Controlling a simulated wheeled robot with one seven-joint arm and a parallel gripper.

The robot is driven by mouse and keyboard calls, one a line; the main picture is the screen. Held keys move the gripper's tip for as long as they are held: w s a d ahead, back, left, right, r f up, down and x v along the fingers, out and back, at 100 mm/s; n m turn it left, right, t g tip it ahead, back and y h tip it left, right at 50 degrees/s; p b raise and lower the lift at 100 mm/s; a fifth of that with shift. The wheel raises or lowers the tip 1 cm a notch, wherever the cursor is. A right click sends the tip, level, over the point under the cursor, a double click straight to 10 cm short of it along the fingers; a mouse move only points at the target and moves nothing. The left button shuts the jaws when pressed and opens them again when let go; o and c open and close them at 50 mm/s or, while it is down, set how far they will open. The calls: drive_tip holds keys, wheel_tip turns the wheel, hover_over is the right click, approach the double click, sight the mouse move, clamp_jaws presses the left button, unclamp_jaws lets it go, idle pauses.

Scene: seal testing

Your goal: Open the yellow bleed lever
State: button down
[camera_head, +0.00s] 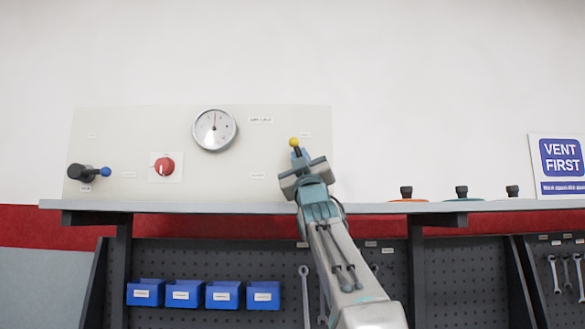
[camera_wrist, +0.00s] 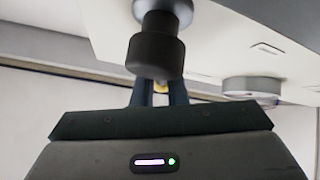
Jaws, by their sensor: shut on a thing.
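The yellow bleed lever shows its round yellow knob (camera_head: 294,141) on the right part of the pale panel, just above my gripper. My gripper (camera_head: 297,153) is shut on the lever, just below the knob. In the wrist view my gripper's fingers (camera_wrist: 160,98) close around the lever, and a bit of yellow (camera_wrist: 161,86) shows between them. A dark cylindrical valve body (camera_wrist: 155,52) stands in front of the lever in the wrist view and hides part of it. My gripper and arm hide the lever's base in the head view.
The panel (camera_head: 240,180) also carries a gauge (camera_head: 214,130), a red knob (camera_head: 164,167) and a blue-tipped lever (camera_head: 105,172). The shelf (camera_head: 385,208) runs below it, with several lidded things at right. Blue bins (camera_head: 182,294) hang underneath. A vent sign (camera_head: 560,165) stands at far right.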

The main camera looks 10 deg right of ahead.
drive_tip(key=shift+d+r+m+g+h+p, duration=0.1)
drive_tip(key=shift+m+g+h+p, duration=0.1)
drive_tip(key=shift+m+h, duration=0.95)
drive_tip(key=shift+d+m+g+h+p, duration=0.1)
drive_tip(key=shift+d+m+h+p, duration=0.05)
drive_tip(key=shift+m+h, duration=1)
drive_tip(key=shift+d+r+m+g+h+p, duration=0.1)
drive_tip(key=shift+m+h+p, duration=0.1)
drive_tip(key=shift+m+h, duration=0.95)
drive_tip(key=shift+d+m+g+h+p, duration=0.2)
drive_tip(key=shift+m+g+h+p, duration=0.3)
drive_tip(key=shift+m+h, duration=0.65)
drive_tip(key=shift+d+f+m+h+p, duration=0.15)
drive_tip(key=shift+m+h+p, duration=0.2)
drive_tip(key=shift+m+h, duration=0.45)
drive_tip(key=c, duration=1.5)
unclamp_jaws()
drive_tip(key=shift+s, duration=0.15)
drive_tip(key=shift+o, duration=0.2)
drive_tip(key=b+v, duration=0.7)
drive_tip(key=v, duration=0.6)
drive_tip(key=shift+s+a, duration=0.2)
drive_tip(key=shift+s, duration=0.25)
